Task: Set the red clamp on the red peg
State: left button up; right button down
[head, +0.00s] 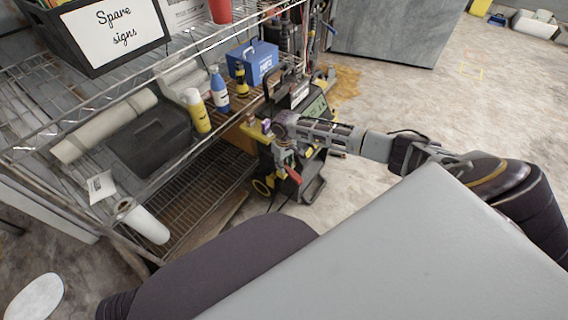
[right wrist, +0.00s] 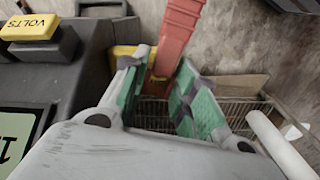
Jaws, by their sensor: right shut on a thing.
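The red clamp (head: 293,174) hangs from my right gripper (head: 282,148) in front of the black machine beside the rack. In the right wrist view the red clamp (right wrist: 177,35) stands between the green-padded fingers of my right gripper (right wrist: 158,88), which is shut on it. A yellow bracket (head: 257,134) is just left of the gripper in the head view, and a yellow part (right wrist: 124,52) shows behind the fingers in the wrist view. I cannot pick out the red peg for certain. My left gripper is not in view.
A wire rack (head: 182,123) on the left holds a yellow bottle (head: 198,110), a blue bottle (head: 218,90) and a blue box (head: 252,62). The black machine (head: 310,178) stands at its right end. Open floor (head: 420,95) lies to the right.

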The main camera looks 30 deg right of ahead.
jog(key=shift+p, duration=1)
dwell(0.8)
jog(key=shift+f, duration=1.35)
dwell(1.2)
jog(key=c, duration=1.1)
grip_release()
jog(key=shift+o, duration=0.2)
jog(key=shift+r, duration=0.1)
notch_tip(320, 180, up, 12)
dwell(0.5)
